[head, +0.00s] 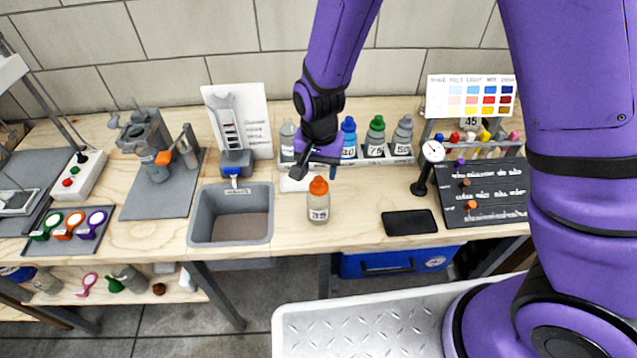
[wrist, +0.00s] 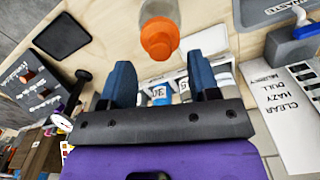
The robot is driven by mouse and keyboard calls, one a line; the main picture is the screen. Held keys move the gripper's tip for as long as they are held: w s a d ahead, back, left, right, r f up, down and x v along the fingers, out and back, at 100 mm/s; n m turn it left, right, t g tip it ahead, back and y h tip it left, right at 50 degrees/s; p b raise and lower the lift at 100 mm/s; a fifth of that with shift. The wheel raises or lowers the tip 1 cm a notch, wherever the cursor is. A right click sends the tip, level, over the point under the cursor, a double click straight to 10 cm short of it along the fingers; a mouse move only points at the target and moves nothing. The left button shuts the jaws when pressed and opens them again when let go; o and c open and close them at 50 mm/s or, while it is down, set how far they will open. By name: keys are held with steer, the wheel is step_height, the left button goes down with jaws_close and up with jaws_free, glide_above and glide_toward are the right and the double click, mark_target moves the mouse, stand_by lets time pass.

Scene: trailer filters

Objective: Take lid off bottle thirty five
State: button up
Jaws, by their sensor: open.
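Bottle thirty five (head: 319,209) stands upright on the wooden bench, right of the grey sink, with its number label facing me. Its orange lid (head: 318,186) is on top. My gripper (head: 314,166) is open and empty, just above and behind the lid. In the wrist view the orange lid (wrist: 160,38) shows beyond the gap between the two blue fingers of my gripper (wrist: 160,72), centred between them and apart from both. The bottle's clear body (wrist: 158,10) is cut by the top edge there.
A white rack (head: 373,156) of numbered bottles stands close behind my gripper. The sink (head: 231,187) is at left. A black pad (head: 409,222) and a dial gauge (head: 432,152) are at right. The bench around the bottle's front is clear.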

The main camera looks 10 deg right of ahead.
mark_target(318, 179)
steer(key=shift+s+f, duration=0.1)
steer(key=shift+f, duration=1.75)
steer(key=shift+c, duration=0.5)
steer(key=c, duration=0.5)
steer(key=shift+r, duration=0.15)
